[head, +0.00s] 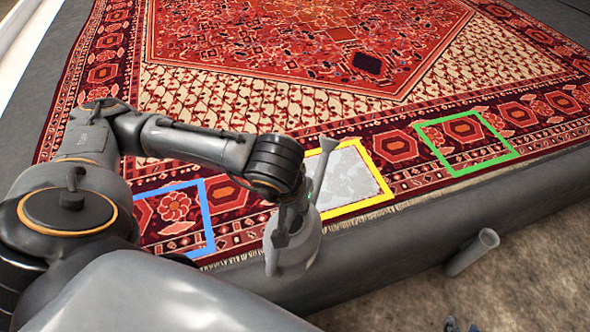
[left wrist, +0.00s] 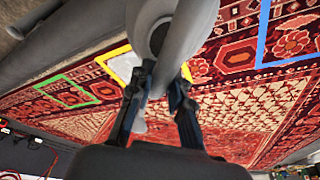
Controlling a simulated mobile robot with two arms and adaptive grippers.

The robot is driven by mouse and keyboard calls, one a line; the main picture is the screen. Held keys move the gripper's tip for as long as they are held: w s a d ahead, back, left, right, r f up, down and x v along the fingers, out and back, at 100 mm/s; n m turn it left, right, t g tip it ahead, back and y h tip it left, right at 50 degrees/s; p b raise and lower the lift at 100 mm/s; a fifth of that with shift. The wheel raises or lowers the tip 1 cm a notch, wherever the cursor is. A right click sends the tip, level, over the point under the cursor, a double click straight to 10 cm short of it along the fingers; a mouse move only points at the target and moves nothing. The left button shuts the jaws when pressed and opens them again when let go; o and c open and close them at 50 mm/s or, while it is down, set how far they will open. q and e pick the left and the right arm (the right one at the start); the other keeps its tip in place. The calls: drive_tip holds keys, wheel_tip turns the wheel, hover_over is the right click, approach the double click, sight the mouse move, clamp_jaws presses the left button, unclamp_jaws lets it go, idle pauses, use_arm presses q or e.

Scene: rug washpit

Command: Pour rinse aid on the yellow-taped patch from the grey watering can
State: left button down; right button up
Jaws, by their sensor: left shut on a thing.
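The grey watering can (head: 296,248) is in the head view, at the near edge of the rug, with its spout reaching up over the left side of the yellow-taped patch (head: 380,201). The patch is pale whitish-grey inside its tape, with the rug pattern faint. My left gripper (left wrist: 162,82) is shut on the can's handle (left wrist: 184,35) in the left wrist view; my arm hides it in the head view. I see no stream from the spout, and the can's tilt is hard to judge. My right gripper (head: 462,325) barely shows at the bottom edge, its fingertips apart.
A blue-taped patch (head: 207,215) lies left of the yellow one and a green-taped patch (head: 467,170) lies right of it. The red rug (head: 270,100) spreads beyond. A dark grey kerb (head: 400,232) runs along its near edge, with a grey tube (head: 472,252) beside it.

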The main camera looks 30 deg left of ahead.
use_arm(q)
drive_tip(key=shift+s+r+p, duration=0.1)
drive_tip(key=shift+p, duration=0.6)
use_arm(e)
drive_tip(key=s+d+f+g+h, duration=0.1)
drive_tip(key=s+d+f+g, duration=0.1)
drive_tip(key=s+g, duration=0.2)
drive_tip(key=s, duration=0.3)
drive_tip(key=shift+s+d, duration=0.15)
drive_tip(key=shift+s, duration=0.1)
drive_tip(key=shift+f, duration=0.1)
